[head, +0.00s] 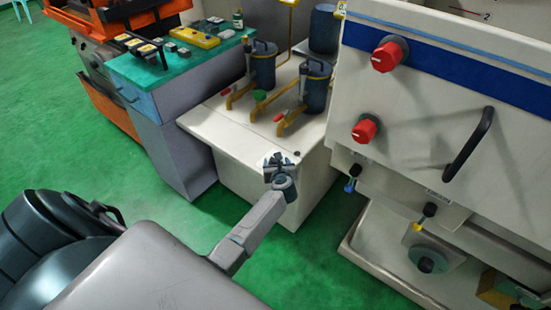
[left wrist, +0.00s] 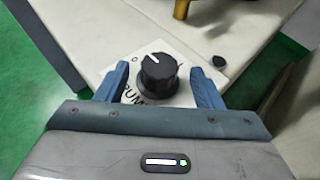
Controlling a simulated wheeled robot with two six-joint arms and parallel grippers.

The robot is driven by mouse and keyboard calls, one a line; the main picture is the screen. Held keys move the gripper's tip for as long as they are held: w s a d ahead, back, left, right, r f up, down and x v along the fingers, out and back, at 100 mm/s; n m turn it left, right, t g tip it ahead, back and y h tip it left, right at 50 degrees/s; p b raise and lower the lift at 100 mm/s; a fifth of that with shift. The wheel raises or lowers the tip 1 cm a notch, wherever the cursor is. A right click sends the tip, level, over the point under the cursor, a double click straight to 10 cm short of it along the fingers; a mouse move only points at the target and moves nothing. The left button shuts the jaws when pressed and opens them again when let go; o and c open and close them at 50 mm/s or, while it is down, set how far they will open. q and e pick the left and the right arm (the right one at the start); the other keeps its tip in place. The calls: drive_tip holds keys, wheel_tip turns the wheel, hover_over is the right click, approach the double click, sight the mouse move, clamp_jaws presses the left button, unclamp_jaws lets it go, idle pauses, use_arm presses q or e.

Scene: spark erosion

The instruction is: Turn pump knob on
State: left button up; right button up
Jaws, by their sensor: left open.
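The pump knob (left wrist: 158,75) is a black round knob with a white pointer line, on a white label plate (left wrist: 133,83) marked with "O" and partly hidden "PUM" lettering. In the left wrist view it stands between the two blue fingers of my left gripper (left wrist: 158,82), which are open with a gap on each side. In the head view my left gripper (head: 278,162) is at the front edge of the white pump cabinet (head: 240,133), and it hides the knob there. My right gripper is not seen in either view.
Pumps with yellow pipes (head: 262,66) stand on the cabinet. At right is a machine panel with red knobs (head: 387,55) and a black handle (head: 467,143). Green floor (head: 300,255) lies in front.

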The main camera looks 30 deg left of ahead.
use_arm(q)
drive_tip(key=shift+x, duration=1.85)
drive_tip(key=shift+c, duration=0.2)
drive_tip(key=c, duration=0.9)
